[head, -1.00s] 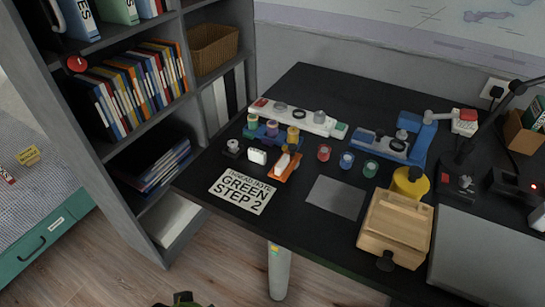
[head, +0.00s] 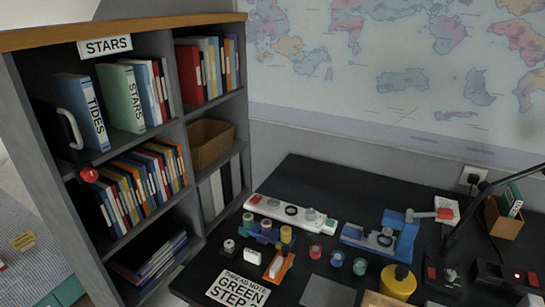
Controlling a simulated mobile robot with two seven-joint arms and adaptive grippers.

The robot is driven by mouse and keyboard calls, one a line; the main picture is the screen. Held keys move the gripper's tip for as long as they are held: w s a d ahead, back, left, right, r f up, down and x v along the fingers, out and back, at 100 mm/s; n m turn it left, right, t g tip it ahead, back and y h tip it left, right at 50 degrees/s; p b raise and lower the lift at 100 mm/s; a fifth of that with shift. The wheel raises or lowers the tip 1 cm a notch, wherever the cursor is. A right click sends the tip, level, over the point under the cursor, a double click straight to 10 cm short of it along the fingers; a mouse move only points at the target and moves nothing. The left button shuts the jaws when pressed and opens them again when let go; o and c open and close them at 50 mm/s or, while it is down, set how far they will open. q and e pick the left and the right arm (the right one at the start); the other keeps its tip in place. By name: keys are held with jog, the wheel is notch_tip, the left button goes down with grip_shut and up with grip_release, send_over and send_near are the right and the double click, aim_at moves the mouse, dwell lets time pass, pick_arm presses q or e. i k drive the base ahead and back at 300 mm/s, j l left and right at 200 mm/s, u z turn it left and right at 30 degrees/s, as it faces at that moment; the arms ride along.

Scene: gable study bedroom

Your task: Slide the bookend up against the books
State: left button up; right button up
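On the upper left shelf of the bookcase (head: 122,40), a dark piece with a pale curved edge (head: 72,128) stands at the left end; it looks like the bookend, though its dark part blends into the shelf's shadow. Just right of it stands the blue TIDES book (head: 92,115). Further right stand the green STARS book (head: 127,98) and several thinner white, blue and red books (head: 155,92). I cannot tell whether the bookend touches the TIDES book. Neither of my grippers shows.
A red ball-like knob (head: 88,175) sits at the shelf edge below the bookend. More books fill the shelf beneath (head: 140,185), and a wicker basket (head: 210,145) sits to the right. The black desk (head: 310,175) holds coloured pots, a blue device (head: 385,237) and a lamp.

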aim_at(49, 115)
jog(key=j+u, duration=0.1)
jog(key=u, duration=1.15)
